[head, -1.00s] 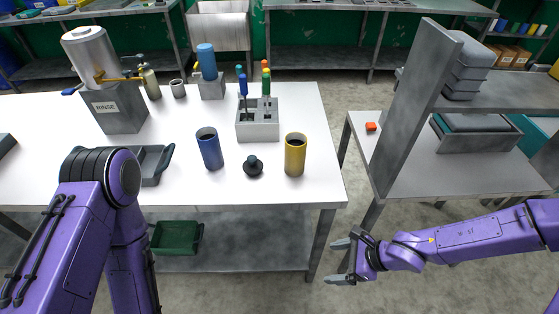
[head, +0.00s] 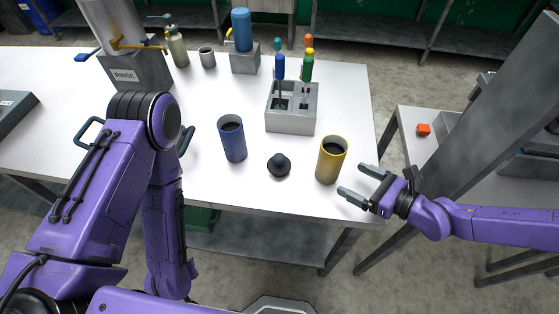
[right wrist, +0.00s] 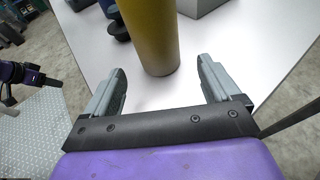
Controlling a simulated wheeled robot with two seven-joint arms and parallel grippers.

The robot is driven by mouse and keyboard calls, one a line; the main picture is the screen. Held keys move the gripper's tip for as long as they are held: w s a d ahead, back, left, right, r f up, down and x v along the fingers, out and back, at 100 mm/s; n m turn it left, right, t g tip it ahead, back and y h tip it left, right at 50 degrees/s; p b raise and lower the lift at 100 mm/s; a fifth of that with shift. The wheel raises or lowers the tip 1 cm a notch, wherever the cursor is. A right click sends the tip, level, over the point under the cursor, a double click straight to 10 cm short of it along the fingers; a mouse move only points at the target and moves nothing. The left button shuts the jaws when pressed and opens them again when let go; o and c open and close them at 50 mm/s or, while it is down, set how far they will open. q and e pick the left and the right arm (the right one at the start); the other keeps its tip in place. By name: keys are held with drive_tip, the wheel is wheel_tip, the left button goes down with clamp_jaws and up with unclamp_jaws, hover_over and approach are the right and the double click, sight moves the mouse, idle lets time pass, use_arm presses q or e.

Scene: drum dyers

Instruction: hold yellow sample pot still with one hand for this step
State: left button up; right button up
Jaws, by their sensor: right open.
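The yellow sample pot (head: 331,161) stands upright near the right front corner of the white table, with a dark opening at its top. My right gripper (head: 354,182) is open just to the right of the pot, with its fingers pointing at it. In the right wrist view the yellow pot (right wrist: 150,38) stands ahead of the two spread fingers (right wrist: 160,88), and I see clear table between them and the pot. My left arm (head: 115,190) comes in at the left, but its gripper is not visible.
A black knobbed piece (head: 279,166) and a blue pot (head: 232,139) stand left of the yellow pot. A grey holder (head: 291,119) with coloured-handled tools is behind them. The table's right edge is close to my right gripper. A grey upright panel (head: 497,133) stands at the right.

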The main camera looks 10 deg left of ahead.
sight(338, 173)
drive_tip(key=a, duration=0.1)
drive_tip(key=a+f+b, duration=0.1)
drive_tip(key=b, duration=0.1)
drive_tip(key=shift+w+a+f, duration=0.15)
drive_tip(key=shift+w+a, duration=0.1)
drive_tip(key=shift+a, duration=0.15)
drive_tip(key=w+a+b, duration=0.1)
drive_tip(key=w+a+f+b, duration=0.1)
drive_tip(key=w+a+b, duration=0.1)
drive_tip(key=shift+w+f+b, duration=0.25)
drive_tip(key=shift+f+b, duration=0.1)
drive_tip(key=shift+a+r, duration=0.1)
drive_tip(key=shift+a, duration=0.1)
drive_tip(key=shift+a+r, duration=0.15)
drive_tip(key=shift+r, duration=0.1)
use_arm(q)
wheel_tip(338, 173, down, 7)
drive_tip(key=shift+s, duration=0.35)
drive_tip(key=shift+f, duration=0.15)
use_arm(e)
drive_tip(key=shift+w, duration=0.1)
drive_tip(key=c, duration=0.8)
